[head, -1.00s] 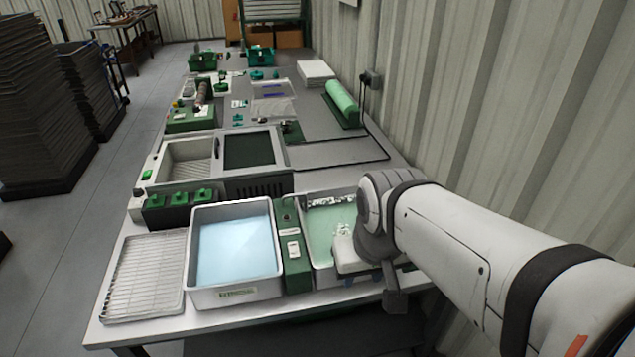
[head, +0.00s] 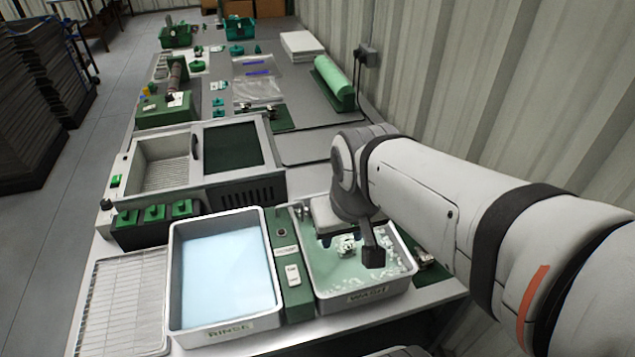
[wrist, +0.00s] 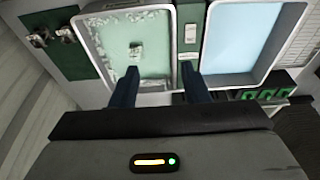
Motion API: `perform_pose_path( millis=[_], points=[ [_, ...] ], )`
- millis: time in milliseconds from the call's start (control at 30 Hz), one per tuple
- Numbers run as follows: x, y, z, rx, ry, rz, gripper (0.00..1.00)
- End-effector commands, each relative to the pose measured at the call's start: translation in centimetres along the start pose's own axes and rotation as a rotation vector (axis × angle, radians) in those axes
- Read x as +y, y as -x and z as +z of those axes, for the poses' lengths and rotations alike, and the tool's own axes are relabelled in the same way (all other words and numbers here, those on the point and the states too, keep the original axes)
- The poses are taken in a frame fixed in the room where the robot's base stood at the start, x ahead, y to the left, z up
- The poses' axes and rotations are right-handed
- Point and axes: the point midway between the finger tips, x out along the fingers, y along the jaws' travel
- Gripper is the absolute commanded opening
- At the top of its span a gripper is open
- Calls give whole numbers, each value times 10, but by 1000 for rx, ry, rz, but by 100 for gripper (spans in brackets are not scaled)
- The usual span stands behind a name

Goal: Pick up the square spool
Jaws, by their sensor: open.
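A small, pale, blocky piece (head: 346,245) sits in the green liquid of the wash tray (head: 362,296). It looks like the square spool, but foam and its small size blur its shape. In the wrist view the same piece (wrist: 136,51) lies ahead of my fingers, nearer the left one. My gripper (wrist: 160,78) is open with nothing between its two dark blue fingers. It is above the tray area and apart from the piece. In the head view my wrist hides much of the gripper.
A rinse tray (head: 225,338) of pale blue liquid stands left of the wash tray, with a green switch box (head: 288,262) between them. A wire rack (head: 120,300) lies at far left. A dark green mat with metal parts (wrist: 55,62) lies beside the wash tray. A wall bounds the right.

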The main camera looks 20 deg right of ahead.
Motion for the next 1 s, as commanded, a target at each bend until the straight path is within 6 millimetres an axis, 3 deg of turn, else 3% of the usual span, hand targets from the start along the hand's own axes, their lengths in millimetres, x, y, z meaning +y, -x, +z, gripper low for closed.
perform_pose_path(
  millis=[167,267,467,600,800,1000],
  points=[
    [2,-16,-16,-26,4,3,53],
    [8,-38,-35,-57,4,7,53],
    [34,-103,-79,-127,2,12,53],
    [55,-158,-102,-174,1,11,53],
    [83,-230,-118,-227,0,4,53],
    [97,-268,-120,-252,1,-2,53]
  ],
)
